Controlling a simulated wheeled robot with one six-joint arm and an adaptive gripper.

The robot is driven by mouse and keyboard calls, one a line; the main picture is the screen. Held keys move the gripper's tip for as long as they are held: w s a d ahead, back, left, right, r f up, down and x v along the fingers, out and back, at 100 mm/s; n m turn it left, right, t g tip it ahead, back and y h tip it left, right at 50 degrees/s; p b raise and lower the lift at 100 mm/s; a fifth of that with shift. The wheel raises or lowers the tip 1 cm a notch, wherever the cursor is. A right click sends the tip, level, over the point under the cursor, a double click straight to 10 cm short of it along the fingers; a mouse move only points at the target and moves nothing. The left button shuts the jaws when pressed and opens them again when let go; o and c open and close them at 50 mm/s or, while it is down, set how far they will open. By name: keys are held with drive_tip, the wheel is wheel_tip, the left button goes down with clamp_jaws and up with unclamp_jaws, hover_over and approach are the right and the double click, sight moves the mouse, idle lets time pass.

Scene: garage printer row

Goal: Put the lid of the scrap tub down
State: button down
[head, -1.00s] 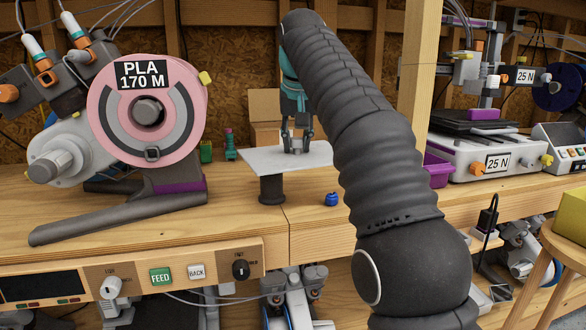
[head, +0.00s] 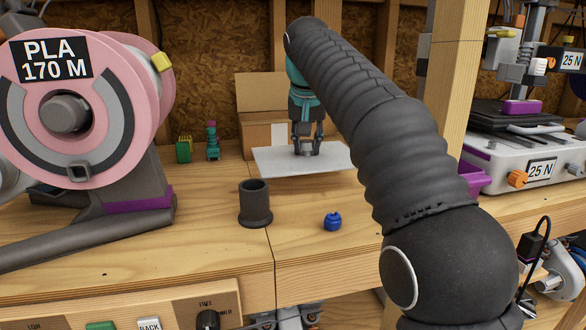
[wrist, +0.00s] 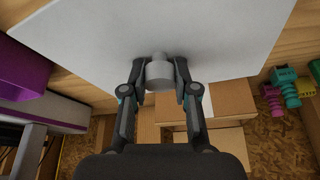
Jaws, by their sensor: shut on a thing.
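The lid is a flat pale grey plate (head: 275,160) with a short round knob (wrist: 159,72). My gripper (head: 307,148) is shut on that knob, and the plate also fills much of the wrist view (wrist: 90,40). The plate looks level, over the bench behind a dark hollow cylinder (head: 255,204). I cannot tell how high it is above the bench. A purple tub (head: 473,181) is partly hidden behind my arm on the right; I cannot tell whether it is the scrap tub.
A small blue part (head: 333,221) lies on the bench in front of the plate. An open cardboard box (head: 262,135) stands behind it. A big pink spool (head: 110,120) is on the left, a wooden post (head: 455,80) and a printer (head: 515,155) on the right.

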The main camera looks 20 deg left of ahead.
sight(293, 154)
drive_tip(key=a, duration=0.1)
drive_tip(key=a+f, duration=0.2)
drive_tip(key=shift+s, duration=0.35)
drive_tip(key=shift+a+f+b, duration=0.1)
drive_tip(key=shift+f+b, duration=0.6)
drive_tip(key=shift+f, duration=1.3)
drive_tip(key=shift+f, duration=0.1)
drive_tip(key=c, duration=0.9)
unclamp_jaws()
drive_tip(key=p+v, duration=0.1)
drive_tip(key=v, duration=1.1)
drive_tip(key=shift+s, duration=0.15)
